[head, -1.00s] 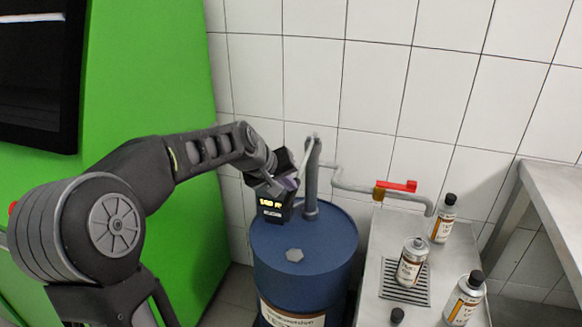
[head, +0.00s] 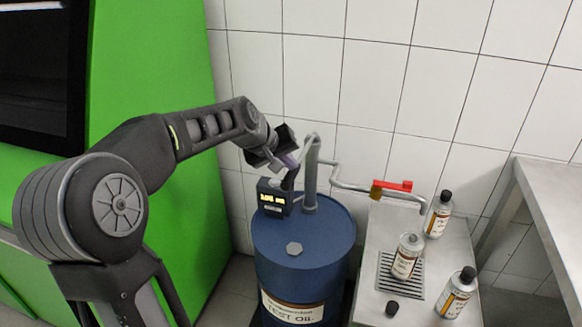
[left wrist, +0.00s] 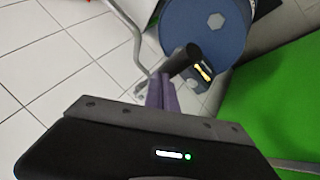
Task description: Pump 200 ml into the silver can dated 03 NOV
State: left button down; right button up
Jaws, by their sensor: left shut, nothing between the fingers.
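My left gripper (head: 288,162) is shut and empty, above the blue drum (head: 305,258) and next to the upright grey pump (head: 311,175). Its purple fingers (left wrist: 163,92) show together in the left wrist view. Just below is the dark meter box (head: 273,198) with a lit yellow display, also in the left wrist view (left wrist: 202,73); its digits are too small to read surely. An uncapped silver can (head: 405,257) stands upright on the grate. Capped silver cans stand behind it (head: 438,215) and in front right (head: 458,293). Their dates are not legible. My right gripper is out of view.
The pump's pipe (head: 350,187) runs right, past a red valve handle (head: 394,185), to a spout above the steel bench (head: 377,235). A loose black cap (head: 392,308) lies near the bench's front. A grey table (head: 550,195) stands at the right.

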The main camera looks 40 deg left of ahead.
pick_arm(q)
jog(key=shift+r, duration=0.55)
jog(key=shift+p, duration=0.3)
jog(key=r+p, duration=0.2)
jog(key=r, duration=0.1)
jog(key=r+p, duration=0.2)
jog(key=shift+w+a, duration=0.1)
jog(key=shift+w, duration=0.2)
dwell(0.5)
